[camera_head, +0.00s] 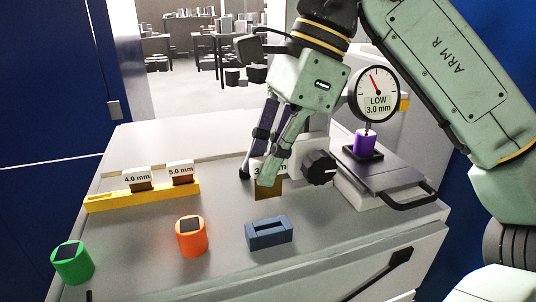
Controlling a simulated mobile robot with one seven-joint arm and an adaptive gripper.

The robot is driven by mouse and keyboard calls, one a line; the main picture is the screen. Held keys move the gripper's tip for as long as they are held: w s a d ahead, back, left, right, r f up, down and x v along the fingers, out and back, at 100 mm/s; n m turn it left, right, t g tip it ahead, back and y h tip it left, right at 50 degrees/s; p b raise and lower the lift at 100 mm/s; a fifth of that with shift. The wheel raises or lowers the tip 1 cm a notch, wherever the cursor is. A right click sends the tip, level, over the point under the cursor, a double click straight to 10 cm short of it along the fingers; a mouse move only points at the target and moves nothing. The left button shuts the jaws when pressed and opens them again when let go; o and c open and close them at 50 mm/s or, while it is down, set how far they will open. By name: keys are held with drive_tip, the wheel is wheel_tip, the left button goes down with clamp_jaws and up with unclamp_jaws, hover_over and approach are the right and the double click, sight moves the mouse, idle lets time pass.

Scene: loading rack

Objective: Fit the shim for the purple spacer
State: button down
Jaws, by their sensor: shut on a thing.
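My gripper (264,172) is shut on a shim (268,190), a brown plate with a white label. The label is partly covered by a finger; only a "3" at its start is readable. The shim hangs upright above the counter, behind the blue slotted block (256,242), whose slot looks empty. The purple spacer (364,142) stands on a dark plate under the round dial gauge (375,93), which reads "LOW 3.0 mm". The yellow rack (140,200) at left holds shims labelled 4.0 mm (138,179) and 5.0 mm (181,172); its left end shows an empty slot.
A green cylinder (72,264) and an orange cylinder (191,238) stand at the front left. A black knob (319,167) sits right of the shim, close to it. A black handle (412,199) runs along the gauge stand's right side.

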sight(268, 192)
drive_tip(key=shift+f+b, duration=1.45)
drive_tip(key=shift+f, duration=1.05)
drive_tip(key=shift+f+b, duration=0.75)
drive_tip(key=shift+f, duration=0.6)
drive_tip(key=c, duration=1.5)
unclamp_jaws()
drive_tip(key=shift+c, duration=0.2)
